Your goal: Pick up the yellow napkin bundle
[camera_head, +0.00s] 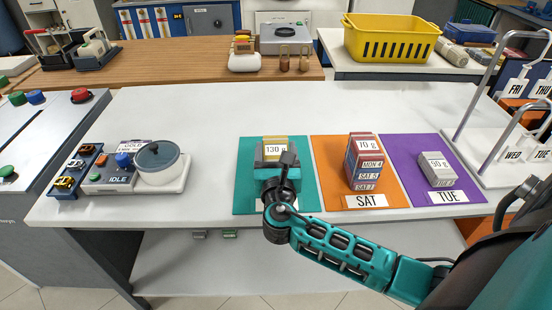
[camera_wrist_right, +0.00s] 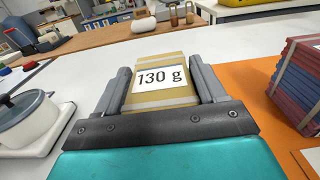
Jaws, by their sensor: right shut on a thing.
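The yellow napkin bundle (camera_wrist_right: 165,78) carries a white "130 g" label and is between the two fingers of my right gripper (camera_wrist_right: 163,95) in the wrist view. The fingers are shut on its two sides. In the head view the bundle (camera_head: 274,143) is over the teal mat (camera_head: 245,180), with my right gripper (camera_head: 276,160) in front of it and hiding its lower part. I cannot tell whether it touches the mat. My left gripper is not in view.
Right of it, a red and blue bundle stack (camera_head: 363,165) stands on the orange mat (camera_head: 325,150), and a grey bundle (camera_head: 436,170) on the purple mat (camera_head: 400,150). A lidded pot device (camera_head: 158,165) is at left. A metal rack (camera_head: 480,85) stands at right. White table between is clear.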

